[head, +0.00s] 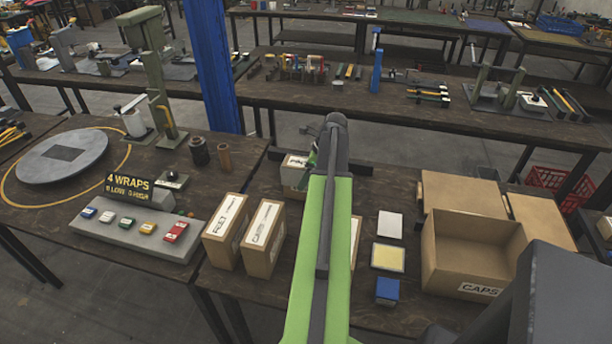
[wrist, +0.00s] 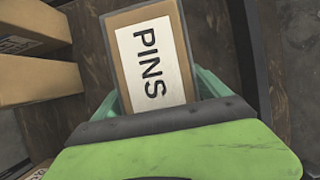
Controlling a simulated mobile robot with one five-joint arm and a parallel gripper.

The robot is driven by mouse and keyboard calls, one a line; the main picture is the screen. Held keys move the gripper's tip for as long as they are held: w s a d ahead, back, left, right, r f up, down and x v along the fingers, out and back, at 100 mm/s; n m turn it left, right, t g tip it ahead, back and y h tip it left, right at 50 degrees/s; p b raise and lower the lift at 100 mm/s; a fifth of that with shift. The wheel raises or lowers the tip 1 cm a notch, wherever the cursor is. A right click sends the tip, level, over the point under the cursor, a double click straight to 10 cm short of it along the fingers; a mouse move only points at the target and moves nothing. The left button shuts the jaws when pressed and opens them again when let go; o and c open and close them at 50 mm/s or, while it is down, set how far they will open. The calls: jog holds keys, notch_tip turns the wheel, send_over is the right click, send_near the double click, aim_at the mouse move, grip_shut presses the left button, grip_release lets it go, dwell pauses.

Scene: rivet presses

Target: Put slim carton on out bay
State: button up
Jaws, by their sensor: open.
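A narrow carton with a white PINS label (wrist: 143,50) lies below my gripper (wrist: 160,88) in the wrist view. The green fingers are open, one along each side of its near end; I cannot tell whether they touch it. In the head view a carton with a white-labelled top (head: 294,174) stands at the bench's back, beside my gripper (head: 311,160), partly hidden by my arm. Two tall labelled cartons stand nearer, one on the left (head: 225,231) and one on the right (head: 264,238). I cannot tell which spot is the out bay.
An open CAPS box (head: 466,248) stands right. A white card (head: 390,225), a yellow pad (head: 388,257) and a blue block (head: 388,290) lie between it and my arm. A sloped button panel (head: 135,226) and a round plate (head: 62,156) are left.

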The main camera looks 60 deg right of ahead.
jog(key=p+v, duration=1.1)
jog(key=v, duration=0.1)
jog(key=shift+w+r, duration=0.1)
jog(key=shift+r, duration=0.2)
jog(key=shift+f, duration=0.1)
jog(key=w+a+n+g, duration=0.1)
jog(key=w+a+n, duration=0.45)
jog(key=a, duration=0.45)
jog(key=w+a+f+n+g, duration=0.1)
jog(key=w+a+n, duration=0.5)
jog(key=a, duration=0.4)
jog(key=w+a+n+g, duration=0.1)
jog(key=w+a+n, duration=0.4)
jog(key=w+a, duration=0.4)
jog(key=a+n+g+h, duration=0.1)
jog(key=a+n, duration=1.5)
jog(key=a, duration=1.4)
jog(key=shift+s+a+f, duration=0.2)
jog(key=shift+a+f, duration=0.1)
jog(key=shift+f, duration=0.15)
